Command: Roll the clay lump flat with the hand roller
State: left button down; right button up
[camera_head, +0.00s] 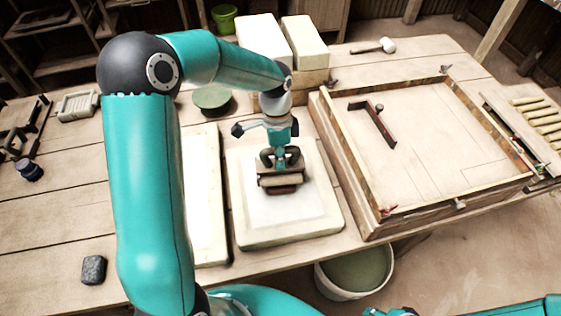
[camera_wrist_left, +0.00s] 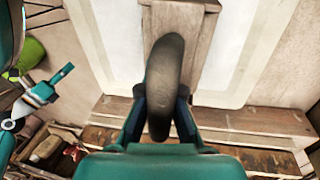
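My left gripper (camera_head: 281,160) points down over a pale slab (camera_head: 250,230) in the middle of the table. It is shut on the dark curved handle (camera_wrist_left: 165,85) of a tool with a wooden body (camera_head: 272,181), which I take as the hand roller. The wooden body also shows in the left wrist view (camera_wrist_left: 205,45), beyond the handle. The tool is low over the slab's whitish middle; whether it touches is unclear. A darker reddish-brown strip shows under its front edge; I cannot tell if it is clay. No separate clay lump is visible. Parts of my right arm show at the bottom right edge.
A large wooden frame (camera_head: 455,202) stands right of the slab. Pale blocks (camera_head: 263,38) are stacked behind. A green-topped round pot (camera_head: 212,98) sits behind left, a dark block (camera_head: 93,269) at front left. A white bucket (camera_head: 327,287) stands below the front edge.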

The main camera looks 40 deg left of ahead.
pick_arm(q)
jog(key=shift+w+a, duration=0.35)
jog(key=shift+s+d, duration=0.65)
jog(key=shift+s, duration=0.05)
jog(key=shift+s+d+f+b, duration=0.3)
jog(key=shift+s+d+b, duration=0.45)
jog(key=shift+s+b, duration=0.1)
jog(key=shift+w+a+r+p, duration=0.15)
jog(key=shift+w+a+p, duration=0.35)
jog(key=shift+w+a, duration=0.25)
jog(key=shift+w, duration=0.1)
jog(key=shift+r, duration=0.2)
notch_tip(320, 180, up, 7)
jog(key=p, duration=0.5)
jog(key=shift+p, duration=0.4)
